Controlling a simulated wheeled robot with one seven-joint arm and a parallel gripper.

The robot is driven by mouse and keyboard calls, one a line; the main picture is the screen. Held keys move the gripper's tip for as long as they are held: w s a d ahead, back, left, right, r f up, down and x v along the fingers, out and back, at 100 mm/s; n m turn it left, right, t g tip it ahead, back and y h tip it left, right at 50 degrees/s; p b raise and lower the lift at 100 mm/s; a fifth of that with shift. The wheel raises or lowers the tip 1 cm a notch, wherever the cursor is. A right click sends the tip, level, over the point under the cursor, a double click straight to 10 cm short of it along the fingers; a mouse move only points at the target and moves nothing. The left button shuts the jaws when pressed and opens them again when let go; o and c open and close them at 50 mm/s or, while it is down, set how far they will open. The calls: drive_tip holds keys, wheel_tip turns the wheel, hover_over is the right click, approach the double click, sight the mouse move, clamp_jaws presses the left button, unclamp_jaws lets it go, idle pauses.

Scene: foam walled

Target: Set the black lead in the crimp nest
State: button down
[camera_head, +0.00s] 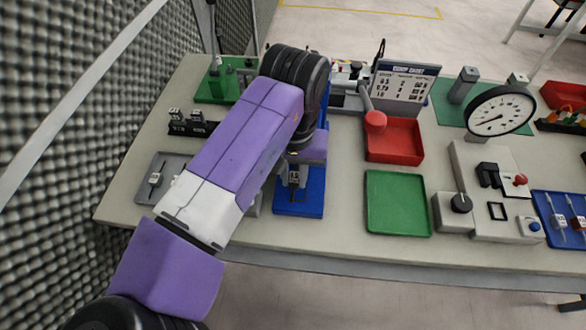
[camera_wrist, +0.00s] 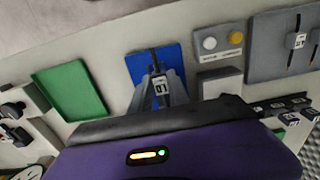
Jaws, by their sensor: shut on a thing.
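My gripper (camera_head: 294,182) is over the blue tray (camera_head: 312,206), to the left of the green tray. In the wrist view my gripper (camera_wrist: 161,92) is shut on a black lead (camera_wrist: 153,60) with a white tag reading 01. The lead's dark wire extends past the fingers over the blue tray (camera_wrist: 138,69); I cannot tell whether it still touches the tray. A lever with a red ball handle (camera_head: 375,121) stands at the back, beside the crimp chart (camera_head: 404,83). My arm hides much of the area there, and I cannot make out the crimp nest.
A green tray (camera_head: 397,203) and a red tray (camera_head: 406,150) lie to the right. A dial gauge (camera_head: 500,111) and a grey tester (camera_head: 460,215) stand farther right. A grey tray (camera_head: 147,192) with leads lies left; the wrist view shows a button box (camera_wrist: 220,42).

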drive_tip(key=shift+w+d+f, duration=0.3)
drive_tip(key=shift+w+d, duration=0.3)
drive_tip(key=shift+w+d+r+p, duration=0.15)
drive_tip(key=shift+w+p, duration=0.1)
drive_tip(key=shift+p, duration=0.35)
drive_tip(key=b, duration=0.2)
hover_over(300, 194)
drive_tip(key=shift+f, duration=2.3)
drive_tip(key=shift+p, duration=0.45)
drive_tip(key=shift+f, duration=0.65)
drive_tip(key=c, duration=1.2)
unclamp_jaws()
